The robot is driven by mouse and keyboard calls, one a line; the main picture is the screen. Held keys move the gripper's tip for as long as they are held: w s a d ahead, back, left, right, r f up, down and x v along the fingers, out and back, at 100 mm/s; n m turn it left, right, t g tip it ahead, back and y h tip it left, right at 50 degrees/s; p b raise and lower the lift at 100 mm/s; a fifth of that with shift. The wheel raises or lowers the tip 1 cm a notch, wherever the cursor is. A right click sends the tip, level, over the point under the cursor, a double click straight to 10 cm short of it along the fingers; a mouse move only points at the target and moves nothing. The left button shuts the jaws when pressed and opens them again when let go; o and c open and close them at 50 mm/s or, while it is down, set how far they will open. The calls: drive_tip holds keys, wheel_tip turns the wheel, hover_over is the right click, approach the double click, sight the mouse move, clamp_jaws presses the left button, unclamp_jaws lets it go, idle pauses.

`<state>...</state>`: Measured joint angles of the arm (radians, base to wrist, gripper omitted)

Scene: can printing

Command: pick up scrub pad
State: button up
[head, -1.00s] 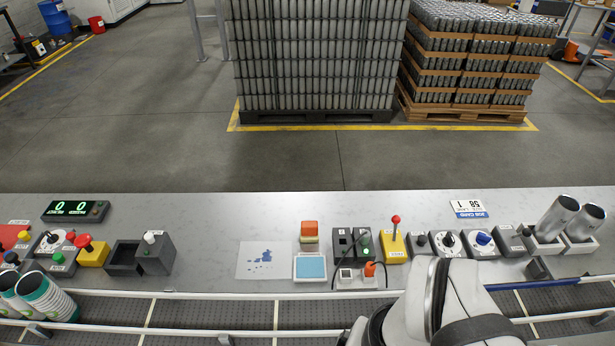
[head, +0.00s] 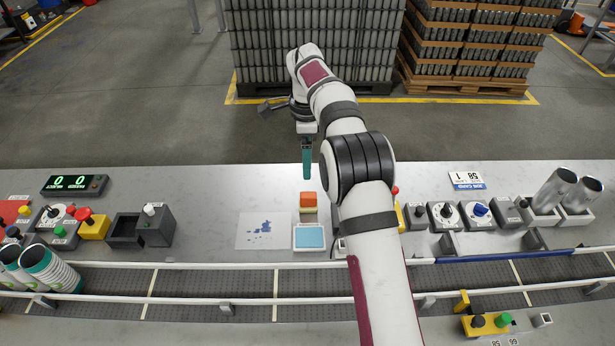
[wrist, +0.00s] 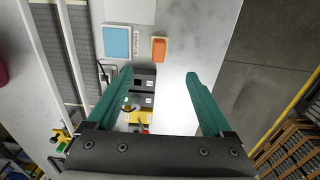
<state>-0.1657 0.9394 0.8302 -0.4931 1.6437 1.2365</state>
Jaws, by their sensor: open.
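The scrub pad (head: 308,201), with an orange top and a yellowish lower part, lies on the grey counter just behind the blue-topped tray. In the wrist view the scrub pad (wrist: 158,49) shows as an orange block beyond the fingertips, about midway between them. My gripper (head: 307,177) hangs fingers-down above the counter, behind the pad in the head view. In the wrist view my gripper's two teal fingers (wrist: 158,76) are wide apart with nothing between them. The pad is not touched.
The white tray with a blue surface (head: 309,237) sits beside the pad. A white sheet with blue blotches (head: 263,231) lies left. Dark control boxes (wrist: 143,80) stand on the pad's other side, partly behind my arm. A conveyor (head: 190,282) runs along the front.

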sight(308, 194)
drive_tip(key=f, duration=1.5)
drive_tip(key=shift+s+d+f, duration=0.1)
drive_tip(key=shift+d+f, duration=0.1)
drive_tip(key=shift+f, duration=0.2)
clamp_jaws()
